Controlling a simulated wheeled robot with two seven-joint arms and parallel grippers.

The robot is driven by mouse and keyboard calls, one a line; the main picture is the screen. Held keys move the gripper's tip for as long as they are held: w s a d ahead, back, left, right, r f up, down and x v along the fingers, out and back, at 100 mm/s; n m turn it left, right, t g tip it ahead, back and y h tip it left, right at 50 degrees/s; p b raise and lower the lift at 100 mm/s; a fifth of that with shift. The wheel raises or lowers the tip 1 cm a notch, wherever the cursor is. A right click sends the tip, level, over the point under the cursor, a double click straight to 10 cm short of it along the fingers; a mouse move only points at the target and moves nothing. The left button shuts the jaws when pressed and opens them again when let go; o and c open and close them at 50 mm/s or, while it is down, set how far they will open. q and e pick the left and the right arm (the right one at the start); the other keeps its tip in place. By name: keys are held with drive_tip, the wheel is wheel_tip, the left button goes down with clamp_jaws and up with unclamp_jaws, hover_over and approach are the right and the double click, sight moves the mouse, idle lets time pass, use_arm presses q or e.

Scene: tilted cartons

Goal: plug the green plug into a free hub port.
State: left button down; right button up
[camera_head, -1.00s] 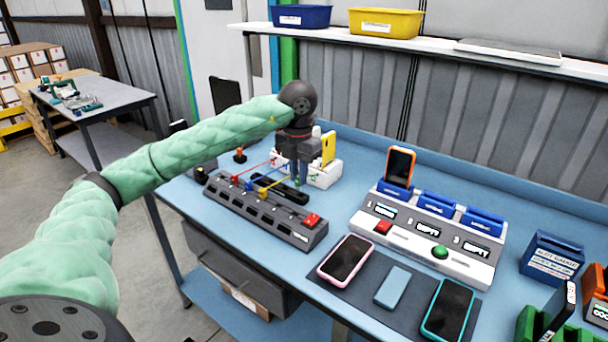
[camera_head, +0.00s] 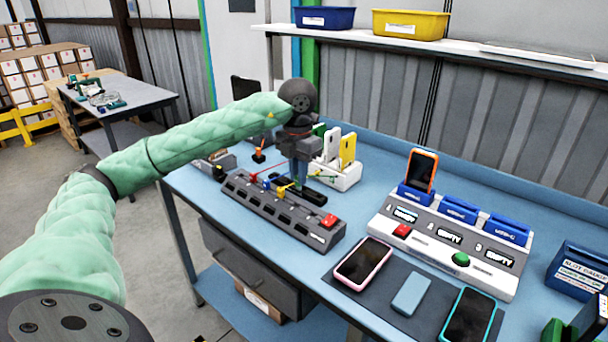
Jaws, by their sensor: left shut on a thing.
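The hub (camera_head: 318,236) is a long dark grey strip with a row of slots and a red switch at its near right end. Red, blue and yellow plugs with coloured cables are at its far left part, and several slots toward the switch look empty. My left gripper (camera_head: 299,181) points down just behind the hub's middle, with its fingertips close to the yellow plug. It is shut on the green plug, which is mostly hidden by the fingers; a bit of green cable shows to their right. I cannot tell whether the plug touches the hub. My right gripper is not in view.
A white rack (camera_head: 345,178) with white and yellow upright items stands behind the gripper. A charging station (camera_head: 450,248) with an orange phone is to the right. Phones lie on a dark mat (camera_head: 388,303) in front. A black bar lies behind the hub.

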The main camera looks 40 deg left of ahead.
sight(296, 186)
use_arm(q)
drive_tip(key=shift+s+a, duration=0.2)
drive_tip(key=shift+a, duration=0.1)
idle(0.4)
drive_tip(key=shift+f+b, duration=1.95)
drive_tip(key=shift+f, duration=0.55)
drive_tip(key=shift+f+b, duration=0.5)
drive_tip(key=shift+f, duration=0.2)
idle(0.8)
drive_tip(key=c, duration=0.9)
unclamp_jaws()
drive_tip(key=shift+r, duration=0.15)
